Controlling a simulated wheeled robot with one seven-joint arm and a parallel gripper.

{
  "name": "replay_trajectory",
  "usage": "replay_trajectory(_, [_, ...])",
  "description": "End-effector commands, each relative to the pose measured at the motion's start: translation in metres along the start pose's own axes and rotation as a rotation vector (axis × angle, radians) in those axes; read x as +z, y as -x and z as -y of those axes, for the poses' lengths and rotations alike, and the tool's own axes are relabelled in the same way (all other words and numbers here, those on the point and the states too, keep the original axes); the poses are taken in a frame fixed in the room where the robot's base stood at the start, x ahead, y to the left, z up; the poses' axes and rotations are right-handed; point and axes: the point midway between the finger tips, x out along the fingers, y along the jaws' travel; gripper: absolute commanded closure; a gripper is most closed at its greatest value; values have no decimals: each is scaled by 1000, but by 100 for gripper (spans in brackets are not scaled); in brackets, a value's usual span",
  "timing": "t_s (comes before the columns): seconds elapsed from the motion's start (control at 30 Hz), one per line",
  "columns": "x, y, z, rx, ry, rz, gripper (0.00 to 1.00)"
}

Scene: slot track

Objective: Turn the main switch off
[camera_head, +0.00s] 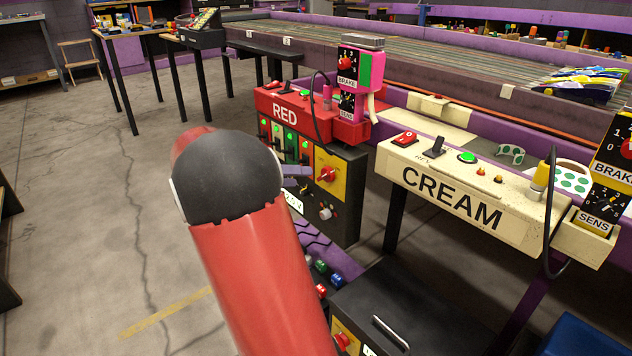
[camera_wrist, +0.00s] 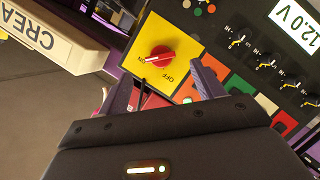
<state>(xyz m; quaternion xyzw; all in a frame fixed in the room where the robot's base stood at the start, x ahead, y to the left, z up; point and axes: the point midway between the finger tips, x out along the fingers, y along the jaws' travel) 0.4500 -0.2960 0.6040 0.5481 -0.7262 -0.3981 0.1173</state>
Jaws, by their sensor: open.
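The main switch (camera_wrist: 160,56) is a red rotary knob on a yellow plate (camera_wrist: 185,30) marked ON and OFF. Its pale pointer mark faces the ON label in the wrist view. In the head view the knob (camera_head: 327,174) sits on the black panel below the RED box. My gripper (camera_wrist: 162,84) is open and empty, with its purple fingers spread either side of a line toward the knob. The knob shows just beyond the fingertips, apart from them as far as I can see. In the head view my gripper (camera_head: 297,180) is largely hidden behind my red arm.
A lit 12.0 V display (camera_wrist: 296,22), small dials and coloured switches share the panel. The CREAM box (camera_head: 455,185) stands right of it and shows at the wrist view's upper left. A black box with a handle (camera_head: 391,332) sits low in front. Floor at left is open.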

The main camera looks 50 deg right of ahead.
Motion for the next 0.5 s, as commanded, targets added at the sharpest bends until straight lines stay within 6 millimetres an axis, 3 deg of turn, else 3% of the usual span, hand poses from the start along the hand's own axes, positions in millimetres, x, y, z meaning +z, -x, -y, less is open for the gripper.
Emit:
replay_trajectory(0.3, [1, -50, -1, -1, 1, 4, 33])
replay_trajectory(0.5, [1, -63, -1, -3, 2, 2, 33])
